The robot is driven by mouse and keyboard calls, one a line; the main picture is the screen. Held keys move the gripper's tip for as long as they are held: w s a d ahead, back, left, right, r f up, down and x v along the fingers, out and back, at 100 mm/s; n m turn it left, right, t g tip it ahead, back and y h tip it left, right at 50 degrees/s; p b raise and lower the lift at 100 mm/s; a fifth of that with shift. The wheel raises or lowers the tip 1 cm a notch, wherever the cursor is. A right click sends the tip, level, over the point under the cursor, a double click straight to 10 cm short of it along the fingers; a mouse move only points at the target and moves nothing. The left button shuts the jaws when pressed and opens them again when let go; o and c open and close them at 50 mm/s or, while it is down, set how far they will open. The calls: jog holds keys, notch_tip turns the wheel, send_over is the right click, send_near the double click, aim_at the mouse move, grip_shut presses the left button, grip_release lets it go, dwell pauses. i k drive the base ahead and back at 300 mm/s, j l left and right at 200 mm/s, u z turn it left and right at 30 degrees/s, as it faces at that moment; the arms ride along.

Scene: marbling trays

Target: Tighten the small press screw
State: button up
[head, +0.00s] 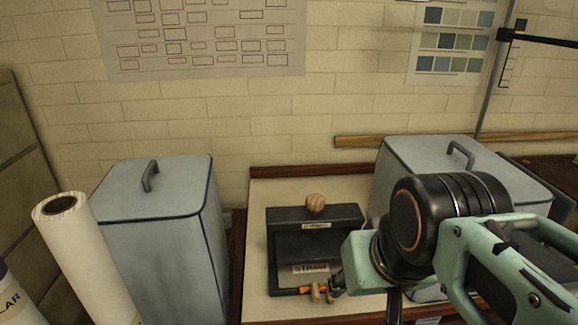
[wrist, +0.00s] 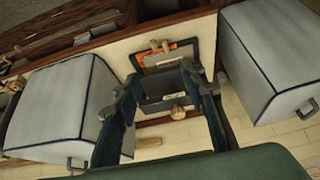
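The small press (head: 283,245) is a dark, flat frame with pale labels on the light bench top. A round wooden knob (head: 316,203) stands at its far edge. A wooden winged piece (head: 318,292) and an orange strip (head: 305,290) are at its near edge; I cannot tell which wooden part is the screw. In the wrist view, the winged piece (wrist: 160,46) lies beyond my fingertips and the knob (wrist: 178,112) shows between the fingers. My gripper (wrist: 160,78) is open and empty. In the head view my arm hides the press's near right side.
A grey-blue lidded box (head: 160,220) stands left of the press and another (head: 470,150) stands right, behind my arm. Paper rolls (head: 85,260) stand at far left. A wooden rim (head: 300,171) edges the bench at the back. Bare bench top surrounds the press.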

aim_at(314, 202)
jog(key=z, duration=1.5)
jog(key=i+l+z, duration=0.35)
jog(key=l+z, duration=0.15)
jog(key=i+l, duration=0.45)
